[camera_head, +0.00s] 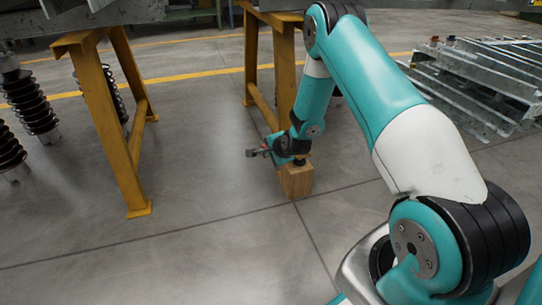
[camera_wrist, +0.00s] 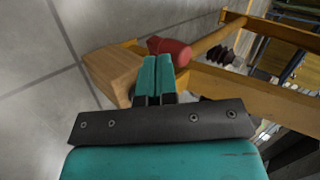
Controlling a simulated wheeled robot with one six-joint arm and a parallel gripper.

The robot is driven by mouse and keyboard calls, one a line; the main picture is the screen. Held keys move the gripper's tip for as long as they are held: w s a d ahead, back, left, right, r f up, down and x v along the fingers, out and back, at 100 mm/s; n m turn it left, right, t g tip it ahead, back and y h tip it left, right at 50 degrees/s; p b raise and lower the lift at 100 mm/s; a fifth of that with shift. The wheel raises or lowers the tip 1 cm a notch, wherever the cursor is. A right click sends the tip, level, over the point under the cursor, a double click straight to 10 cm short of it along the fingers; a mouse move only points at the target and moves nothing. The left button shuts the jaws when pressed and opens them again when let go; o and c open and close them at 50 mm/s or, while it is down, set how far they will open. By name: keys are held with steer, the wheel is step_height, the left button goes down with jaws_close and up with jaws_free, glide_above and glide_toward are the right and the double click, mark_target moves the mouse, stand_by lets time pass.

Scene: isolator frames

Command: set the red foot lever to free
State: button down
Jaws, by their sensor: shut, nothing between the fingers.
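The red foot lever (camera_wrist: 171,50) shows in the wrist view as a rounded red piece just beyond my fingertips, beside a wooden block. My gripper (camera_wrist: 154,66) is shut and empty, its two teal fingers together. The fingertips overlap the red piece's near edge in the picture; I cannot tell whether they touch it. The fingers hide part of the red piece. In the head view my gripper (camera_head: 258,152) is low, in front of a yellow trestle leg, and the red lever cannot be made out there.
The wooden block (camera_head: 296,180) stands on the floor by the trestle (camera_head: 258,105); it also shows in the wrist view (camera_wrist: 113,72). Another yellow trestle (camera_head: 105,125) and dark ribbed insulators (camera_head: 30,105) stand left. Metal frames (camera_head: 485,85) lie right. The floor in front is clear.

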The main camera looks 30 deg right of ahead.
steer(key=shift+w, duration=0.1)
steer(key=shift+w+a+p, duration=0.15)
steer(key=shift+w+p, duration=0.4)
steer(key=shift+w, duration=0.35)
